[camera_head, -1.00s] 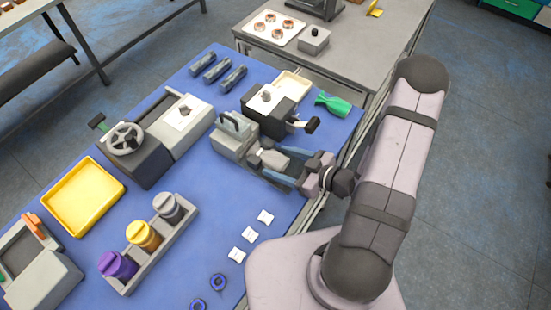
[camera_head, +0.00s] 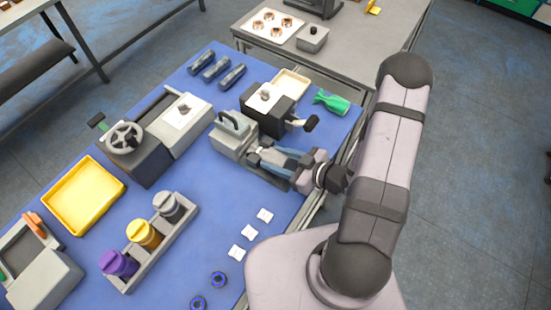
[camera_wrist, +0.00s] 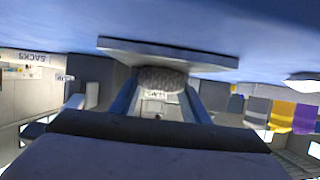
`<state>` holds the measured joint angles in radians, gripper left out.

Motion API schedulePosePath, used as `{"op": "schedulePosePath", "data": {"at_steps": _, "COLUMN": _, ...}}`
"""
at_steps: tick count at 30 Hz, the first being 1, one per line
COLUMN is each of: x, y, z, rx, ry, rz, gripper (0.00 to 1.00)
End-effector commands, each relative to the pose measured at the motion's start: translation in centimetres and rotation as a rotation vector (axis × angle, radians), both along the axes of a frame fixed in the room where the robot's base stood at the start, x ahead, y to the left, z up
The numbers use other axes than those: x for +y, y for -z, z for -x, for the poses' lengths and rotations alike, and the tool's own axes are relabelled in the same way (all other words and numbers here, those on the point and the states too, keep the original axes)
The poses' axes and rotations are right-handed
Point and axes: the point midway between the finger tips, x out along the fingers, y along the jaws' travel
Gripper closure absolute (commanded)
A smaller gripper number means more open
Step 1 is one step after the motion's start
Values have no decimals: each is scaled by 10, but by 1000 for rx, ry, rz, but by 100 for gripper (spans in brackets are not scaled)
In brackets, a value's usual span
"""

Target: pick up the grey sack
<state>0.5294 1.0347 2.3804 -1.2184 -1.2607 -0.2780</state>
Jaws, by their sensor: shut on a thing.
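My gripper (camera_head: 272,160), with blue fingers, points left at the grey bin-like fixture (camera_head: 226,142) near the right part of the blue table. In the wrist view, which looks upside down, the fingers (camera_wrist: 160,101) are shut on a rounded, textured grey sack (camera_wrist: 163,80). The sack touches or sits very close to a flat grey slab (camera_wrist: 168,52) there; I cannot tell whether it is clear of it. In the head view, the fingers mostly hide the sack.
A rack (camera_head: 160,245) holds purple, yellow and grey canisters. A yellow tray (camera_head: 84,194) lies at left. Bare blue table lies in front of the fixture.

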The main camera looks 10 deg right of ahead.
Motion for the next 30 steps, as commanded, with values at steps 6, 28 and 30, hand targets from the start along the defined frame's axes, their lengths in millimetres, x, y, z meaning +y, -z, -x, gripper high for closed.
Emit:
{"op": "schedulePosePath", "data": {"at_steps": 6, "x": 0, "y": -5, "z": -1, "rx": -2, "ry": -1, "rz": 1, "gripper": 89}}
{"op": "schedulePosePath", "data": {"at_steps": 28, "x": 0, "y": -62, "z": -1, "rx": -4, "ry": -1, "rz": 2, "gripper": 89}}
{"op": "schedulePosePath", "data": {"at_steps": 30, "x": 0, "y": -68, "z": -1, "rx": -4, "ry": 0, "rz": 1, "gripper": 89}}
